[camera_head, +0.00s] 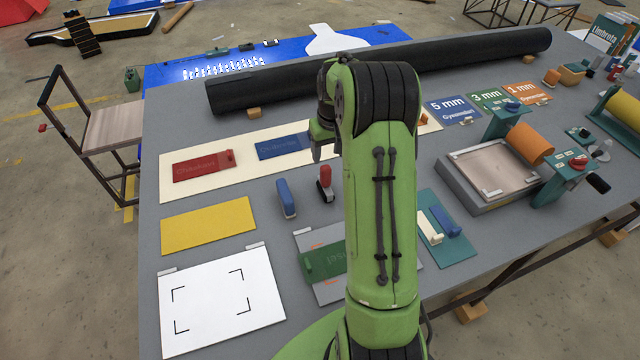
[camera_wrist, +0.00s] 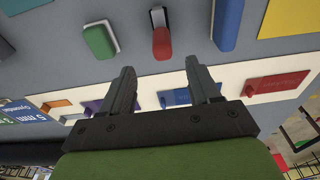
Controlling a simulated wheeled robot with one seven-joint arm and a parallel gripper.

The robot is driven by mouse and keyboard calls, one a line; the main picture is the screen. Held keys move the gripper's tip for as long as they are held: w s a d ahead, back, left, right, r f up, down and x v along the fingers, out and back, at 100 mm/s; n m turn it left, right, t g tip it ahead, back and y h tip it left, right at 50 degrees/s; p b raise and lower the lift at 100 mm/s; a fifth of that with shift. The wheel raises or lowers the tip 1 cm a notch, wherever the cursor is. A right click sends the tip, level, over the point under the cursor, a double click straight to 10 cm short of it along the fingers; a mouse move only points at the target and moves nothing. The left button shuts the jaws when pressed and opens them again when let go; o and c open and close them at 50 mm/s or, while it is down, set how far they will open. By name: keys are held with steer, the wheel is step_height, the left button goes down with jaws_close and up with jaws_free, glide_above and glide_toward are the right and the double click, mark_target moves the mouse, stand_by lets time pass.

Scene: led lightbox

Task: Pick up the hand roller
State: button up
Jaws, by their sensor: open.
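Three small handled tools lie in a row on the grey table; which one is the hand roller I cannot tell for sure. One has a red grip (camera_head: 325,177) over a dark and pale base; it also shows in the wrist view (camera_wrist: 161,43). A blue one (camera_head: 286,198) is left of it, and shows in the wrist view (camera_wrist: 227,25). A green one (camera_wrist: 100,41) shows in the wrist view. My gripper (camera_wrist: 163,80) is open and empty above the table, its fingers pointing toward the red-grip tool, apart from it. In the head view my arm hides part of this area.
A cream strip (camera_head: 210,178) holds a red plate (camera_head: 203,165) and a blue plate (camera_head: 283,146). A long black roll (camera_head: 460,52) lies along the back. A yellow sheet (camera_head: 208,226) and white board (camera_head: 222,300) lie left. A press with an orange cylinder (camera_head: 530,143) stands right.

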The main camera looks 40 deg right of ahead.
mark_target(325, 174)
steer(key=f, duration=0.3)
steer(key=w+f, duration=0.1)
steer(key=f, duration=0.6)
steer(key=shift+w+f, duration=0.3)
steer(key=shift+w, duration=0.1)
steer(key=shift+s+r, duration=0.1)
steer(key=shift+s, duration=0.05)
steer(key=c, duration=1.1)
step_height(325, 174, up, 10)
steer(key=shift+c, duration=0.2)
